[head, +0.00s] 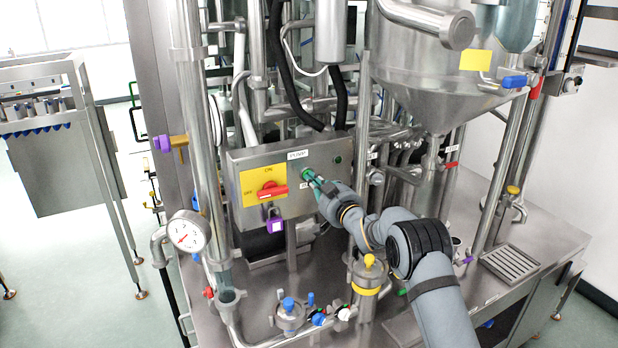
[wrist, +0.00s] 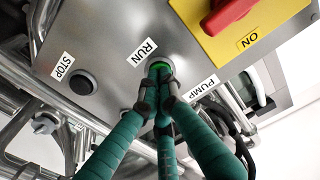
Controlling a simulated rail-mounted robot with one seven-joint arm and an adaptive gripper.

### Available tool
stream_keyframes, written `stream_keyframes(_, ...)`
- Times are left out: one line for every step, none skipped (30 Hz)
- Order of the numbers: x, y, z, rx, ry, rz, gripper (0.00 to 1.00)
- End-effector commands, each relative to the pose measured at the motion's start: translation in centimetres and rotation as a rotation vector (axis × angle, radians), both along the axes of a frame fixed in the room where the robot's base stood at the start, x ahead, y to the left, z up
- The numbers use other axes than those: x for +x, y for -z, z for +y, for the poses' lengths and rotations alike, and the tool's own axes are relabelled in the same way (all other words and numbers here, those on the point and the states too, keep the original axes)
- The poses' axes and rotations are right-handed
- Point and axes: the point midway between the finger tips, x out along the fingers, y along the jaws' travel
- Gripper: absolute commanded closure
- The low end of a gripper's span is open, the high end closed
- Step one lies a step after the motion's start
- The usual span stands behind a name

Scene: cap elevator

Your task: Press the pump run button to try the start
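The grey pump control box (head: 235,165) stands in the middle of the head view. Its green run button (head: 306,173) is on the right part of the front; in the wrist view the button (wrist: 166,66) sits beside the RUN label (wrist: 142,52). My gripper (head: 314,178) has its fingers drawn together, with nothing seen between them. In the wrist view its teal fingertips (wrist: 160,78) are at the button and partly hide it; I cannot tell whether they touch it. A dark stop button (wrist: 82,83) is beside the STOP label.
A red switch handle (head: 272,190) lies level on a yellow plate, beside the OFF mark. A purple padlock (head: 275,221) hangs below it. Pipes, a steel hopper (head: 415,75) and a gauge (head: 187,232) crowd around.

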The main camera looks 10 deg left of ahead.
Motion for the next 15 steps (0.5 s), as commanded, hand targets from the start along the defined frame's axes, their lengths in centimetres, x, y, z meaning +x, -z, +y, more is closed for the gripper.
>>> stream_keyframes(0.07, 0.07, 0.06, 0.001, 0.0, -0.001, 1.0)
stream_keyframes(0.13, 0.08, 0.08, 0.001, 0.0, -0.001, 1.0)
stream_keyframes(0.2, 0.08, 0.15, 0.001, 0.0, -0.002, 1.0)
stream_keyframes(0.28, 0.07, 0.18, 0.0, 0.0, -0.002, 1.0)
stream_keyframes(0.34, 0.08, 0.22, 0.0, 0.0, -0.002, 1.0)
stream_keyframes(0.4, 0.06, 0.24, 0.0, 0.0, -0.001, 1.0)
stream_keyframes(0.37, 0.01, 0.22, 0.0, 0.0, 0.0, 1.0)
stream_keyframes(0.36, -0.01, 0.23, 0.0, 0.0, 0.0, 1.0)
stream_keyframes(0.36, -0.01, 0.23, 0.0, 0.0, 0.0, 1.0)
stream_keyframes(0.35, 0.0, 0.23, 0.0, 0.0, 0.0, 1.0)
stream_keyframes(0.33, 0.01, 0.21, 0.001, 0.0, -0.001, 1.0)
stream_keyframes(0.27, 0.03, 0.15, 0.001, 0.0, -0.001, 1.0)
stream_keyframes(0.19, 0.05, 0.1, 0.001, 0.0, -0.002, 1.0)
stream_keyframes(0.06, 0.1, 0.02, 0.001, 0.0, -0.002, 1.0)
stream_keyframes(-0.15, 0.2, -0.12, 0.001, 0.0, -0.001, 1.0)
